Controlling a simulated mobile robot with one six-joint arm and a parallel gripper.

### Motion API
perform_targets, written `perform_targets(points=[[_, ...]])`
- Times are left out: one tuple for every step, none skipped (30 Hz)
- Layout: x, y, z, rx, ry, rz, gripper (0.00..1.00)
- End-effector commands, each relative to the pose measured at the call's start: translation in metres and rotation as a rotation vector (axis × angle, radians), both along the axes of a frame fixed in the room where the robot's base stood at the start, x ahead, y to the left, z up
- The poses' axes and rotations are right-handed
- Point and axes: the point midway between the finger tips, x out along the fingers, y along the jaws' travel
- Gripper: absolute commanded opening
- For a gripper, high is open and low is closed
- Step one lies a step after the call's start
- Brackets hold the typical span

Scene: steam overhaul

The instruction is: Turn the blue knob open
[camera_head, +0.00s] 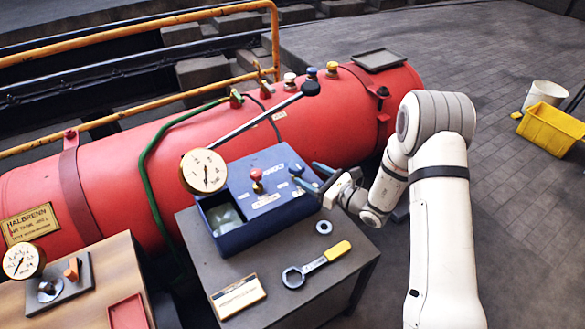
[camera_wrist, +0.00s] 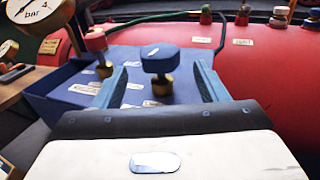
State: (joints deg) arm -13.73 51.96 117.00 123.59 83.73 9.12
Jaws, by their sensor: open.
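The blue knob (camera_wrist: 164,60) is a dark blue cap on a brass stem, on the sloped top of a blue box (camera_wrist: 70,65). It also shows in the head view (camera_head: 296,170) at the box's right side. My gripper (camera_wrist: 163,80) is open, with one blue finger on each side of the knob. A gap shows between the knob and each finger. In the head view my gripper (camera_head: 307,177) reaches in from the right. The knob's far side is hidden.
A red knob (camera_head: 257,177) stands left of the blue one, and a pressure gauge (camera_head: 204,171) rises at the box's left. The red tank (camera_head: 110,180) lies behind. A wrench (camera_head: 316,265) and a ring (camera_head: 323,227) lie on the bench in front.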

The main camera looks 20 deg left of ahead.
Motion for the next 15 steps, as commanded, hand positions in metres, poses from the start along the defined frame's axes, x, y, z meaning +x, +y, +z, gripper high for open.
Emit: perform_targets(points=[[0.001, 0.006, 0.0, 0.0, -0.001, 0.002, 0.67], [0.002, 0.01, 0.0, 0.0, -0.001, 0.003, 0.67], [0.004, 0.016, 0.001, 0.001, -0.001, 0.005, 0.67], [0.006, 0.02, 0.001, 0.0, -0.002, 0.004, 0.67], [0.008, 0.025, 0.001, 0.0, -0.002, 0.005, 0.67], [0.01, 0.032, 0.001, 0.001, -0.003, 0.006, 0.67], [0.012, 0.037, 0.001, 0.001, -0.003, 0.006, 0.67], [0.014, 0.041, 0.001, 0.002, -0.002, 0.005, 0.67], [0.016, 0.047, 0.001, 0.002, -0.002, 0.006, 0.67], [0.017, 0.051, 0.001, 0.002, -0.002, 0.006, 0.67], [0.019, 0.054, 0.0, 0.001, -0.001, 0.005, 0.67], [0.021, 0.058, 0.001, 0.002, -0.002, 0.004, 0.67], [0.022, 0.061, 0.001, 0.002, -0.001, 0.004, 0.67], [0.022, 0.064, 0.0, 0.002, -0.001, 0.005, 0.67], [0.023, 0.066, 0.0, 0.001, 0.001, 0.005, 0.67]])
